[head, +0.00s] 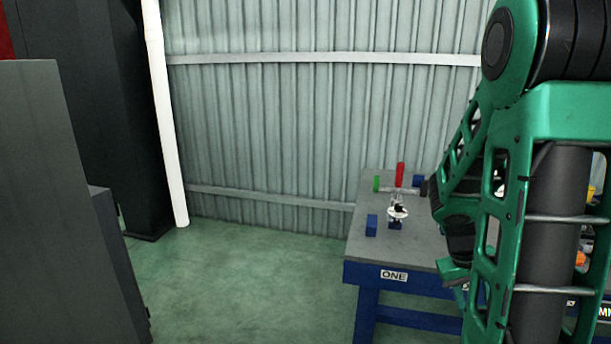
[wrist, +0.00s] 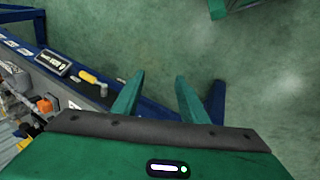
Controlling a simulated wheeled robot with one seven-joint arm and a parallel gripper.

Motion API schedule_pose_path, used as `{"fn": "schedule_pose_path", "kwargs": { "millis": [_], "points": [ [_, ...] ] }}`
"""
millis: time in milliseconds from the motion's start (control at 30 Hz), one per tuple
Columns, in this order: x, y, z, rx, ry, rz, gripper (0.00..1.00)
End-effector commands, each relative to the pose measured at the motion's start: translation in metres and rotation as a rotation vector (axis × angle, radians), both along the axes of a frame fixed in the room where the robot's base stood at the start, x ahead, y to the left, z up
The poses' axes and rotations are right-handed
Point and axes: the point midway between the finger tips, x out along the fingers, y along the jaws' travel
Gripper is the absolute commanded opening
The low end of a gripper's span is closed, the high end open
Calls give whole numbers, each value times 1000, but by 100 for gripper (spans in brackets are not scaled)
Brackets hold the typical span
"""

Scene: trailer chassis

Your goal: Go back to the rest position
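My gripper (wrist: 159,77) shows in the wrist view with its two green fingers apart and nothing between them. It points over bare green floor, beside the blue edge of a workbench (wrist: 88,88). In the head view my green arm fills the right side, folded upright in front of the workbench area. I cannot clearly make out the fingers there.
A grey-topped table marked ONE (head: 425,240) bears a blue block (head: 371,225), a red block (head: 400,173), a green piece (head: 376,184) and a small white device (head: 397,212). A yellow-handled tool (wrist: 92,77) lies on the workbench. Dark cabinets (head: 60,200) stand left; floor between is clear.

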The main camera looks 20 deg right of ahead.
Motion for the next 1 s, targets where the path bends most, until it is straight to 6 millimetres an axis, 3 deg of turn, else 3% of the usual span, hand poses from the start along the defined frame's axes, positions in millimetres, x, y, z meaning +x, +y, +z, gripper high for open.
{"fn": "schedule_pose_path", "kwargs": {
  "millis": [400,600,800,1000],
  "points": [
    [-26,118,65,237,-153,-66,40],
    [-49,162,88,314,-178,-70,40],
    [-62,181,97,347,-180,-68,40],
    [-64,183,98,350,-179,-68,40]
  ]
}}
